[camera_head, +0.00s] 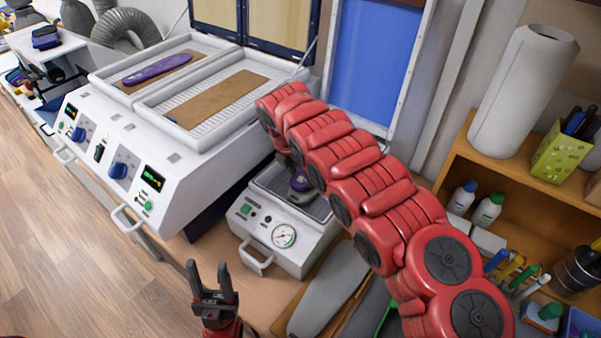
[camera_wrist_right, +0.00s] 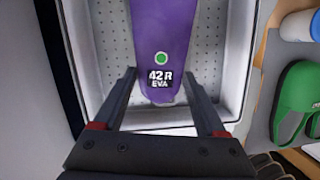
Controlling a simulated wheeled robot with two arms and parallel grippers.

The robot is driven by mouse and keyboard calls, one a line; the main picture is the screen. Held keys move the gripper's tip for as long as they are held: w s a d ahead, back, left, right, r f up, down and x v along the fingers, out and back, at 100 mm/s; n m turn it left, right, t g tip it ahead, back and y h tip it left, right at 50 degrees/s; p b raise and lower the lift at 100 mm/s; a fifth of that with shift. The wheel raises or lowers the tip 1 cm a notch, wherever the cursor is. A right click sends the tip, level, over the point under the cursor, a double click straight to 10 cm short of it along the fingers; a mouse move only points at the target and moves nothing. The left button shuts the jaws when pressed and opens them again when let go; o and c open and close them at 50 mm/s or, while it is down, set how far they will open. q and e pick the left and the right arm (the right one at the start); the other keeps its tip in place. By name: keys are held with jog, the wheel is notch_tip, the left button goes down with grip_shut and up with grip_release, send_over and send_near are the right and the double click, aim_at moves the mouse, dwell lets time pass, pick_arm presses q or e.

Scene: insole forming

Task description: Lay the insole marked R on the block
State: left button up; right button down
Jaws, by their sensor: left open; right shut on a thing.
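The purple insole marked "42 R EVA" (camera_wrist_right: 160,50) lies lengthwise between the fingers of my right gripper (camera_wrist_right: 158,75), which is shut on it. In the wrist view it is above a white-walled tray with a perforated floor (camera_wrist_right: 112,45). In the head view a small purple part of the insole (camera_head: 299,182) shows over the press, and my red right arm hides most of it and the right gripper. A grey shape under the purple (camera_head: 302,196) may be the block; it is mostly hidden. My left gripper (camera_head: 213,272) is open and empty, left of and nearer than the press.
The press (camera_head: 283,236) has a gauge and front handle. A white heater (camera_head: 140,160) at left holds another purple insole (camera_head: 158,67) on a brown sheet; its second brown sheet (camera_head: 215,100) is bare. A wooden shelf (camera_head: 465,140) with bottles and pens stands at right.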

dwell(0.4)
grip_release()
jog(key=shift+r, duration=0.25)
jog(key=b+v, duration=0.1)
jog(key=v, duration=1.6)
jog(key=shift+a+f, duration=0.1)
jog(key=shift+a, duration=0.1)
